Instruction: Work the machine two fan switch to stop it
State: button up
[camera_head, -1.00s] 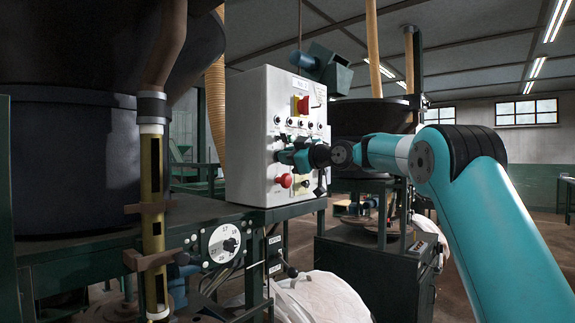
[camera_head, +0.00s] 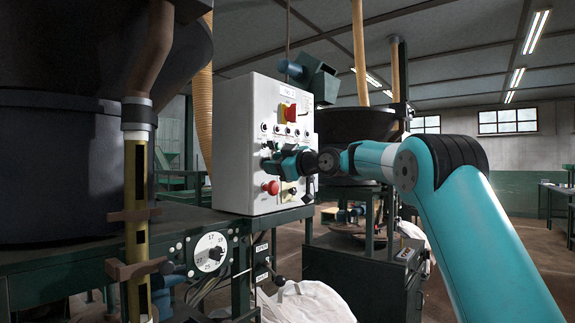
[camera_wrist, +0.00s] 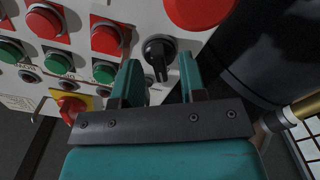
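A white control box (camera_head: 235,150) carries switches and buttons on its front face; the label on top is too small to read surely. My gripper (camera_head: 268,162) is at this face, above the red mushroom button (camera_head: 270,187). In the wrist view a black rotary switch (camera_wrist: 158,50) sits on the panel, its handle pointing toward my gripper (camera_wrist: 160,66). My fingers are open, one on each side of the handle, with gaps visible. Whether they reach its depth is hard to tell. I cannot read a fan label by this switch.
Red buttons (camera_wrist: 105,38) and green buttons (camera_wrist: 103,71) are left of my fingers in the wrist view. A dial (camera_head: 210,252) and a dark hopper (camera_head: 50,170) stand to the left.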

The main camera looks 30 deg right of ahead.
jog(key=b+v, duration=0.5)
jog(key=v, duration=1.2)
jog(key=shift+s, duration=0.1)
jog(key=s+a+f+m+g+p, duration=0.1)
jog(key=s+a+f+g+p, duration=0.4)
jog(key=a, duration=0.7)
jog(key=s+a+f+m+g+p, duration=0.15)
jog(key=s+a+f+g, duration=0.25)
jog(key=a+f, duration=0.55)
jog(key=s+a+f+g+h+p, duration=0.1)
jog(key=s+a+f+g, duration=0.1)
jog(key=s, duration=0.5)
jog(key=s+a+f+g, duration=0.3)
jog(key=s+f, duration=0.1)
jog(key=s, duration=0.3)
jog(key=s+a+f+m+g+h+p, duration=0.1)
jog(key=s+a+f+g, duration=0.1)
jog(key=s, duration=0.6)
jog(key=shift+a+f+g+h+p, duration=0.15)
jog(key=shift+f+g+h+p, duration=0.15)
jog(key=shift+f, duration=0.5)
